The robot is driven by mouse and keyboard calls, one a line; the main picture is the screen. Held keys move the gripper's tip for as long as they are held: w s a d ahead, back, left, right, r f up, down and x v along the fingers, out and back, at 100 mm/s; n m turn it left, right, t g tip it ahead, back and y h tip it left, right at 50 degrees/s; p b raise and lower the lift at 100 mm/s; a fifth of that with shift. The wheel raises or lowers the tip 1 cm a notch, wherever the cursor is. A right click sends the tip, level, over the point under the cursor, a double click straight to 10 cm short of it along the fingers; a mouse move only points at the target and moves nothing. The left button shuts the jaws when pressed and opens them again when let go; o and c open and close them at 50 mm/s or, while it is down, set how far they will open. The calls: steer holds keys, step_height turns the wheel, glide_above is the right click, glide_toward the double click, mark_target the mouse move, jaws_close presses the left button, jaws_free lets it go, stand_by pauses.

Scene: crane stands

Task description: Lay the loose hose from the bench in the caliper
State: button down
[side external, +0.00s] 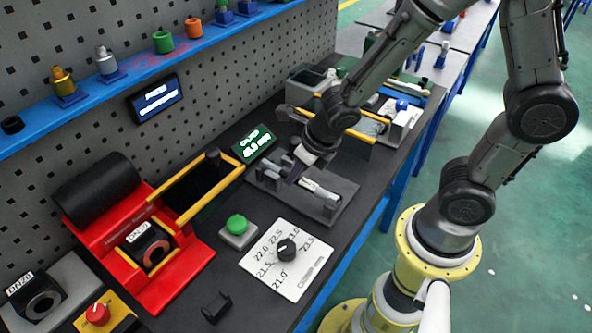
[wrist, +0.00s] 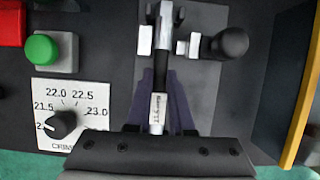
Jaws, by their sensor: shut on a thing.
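The loose hose is a dark thin hose with a silver, labelled end piece (wrist: 158,110); it runs up the wrist view and its silver end also shows in the side view (side external: 320,191). My gripper (wrist: 158,88) is shut on the hose; in the side view my gripper (side external: 297,172) is low over the caliper's plate. The caliper is a grey plate (side external: 345,205) with two pale jaws (wrist: 145,40) and a black knob (wrist: 231,43). The hose's far part lies between the jaws as seen from above. I cannot tell whether it rests on the caliper.
A red stand (side external: 165,280) is farther left. A yellow-railed tray (side external: 357,134) is behind my gripper.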

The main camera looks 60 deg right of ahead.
steer(key=c, duration=0.7)
jaws_free()
steer(key=shift+r, duration=0.1)
steer(key=v, duration=1.3)
steer(key=shift+s+r, duration=0.2)
steer(key=shift+r, duration=0.1)
steer(key=shift+d, duration=0.1)
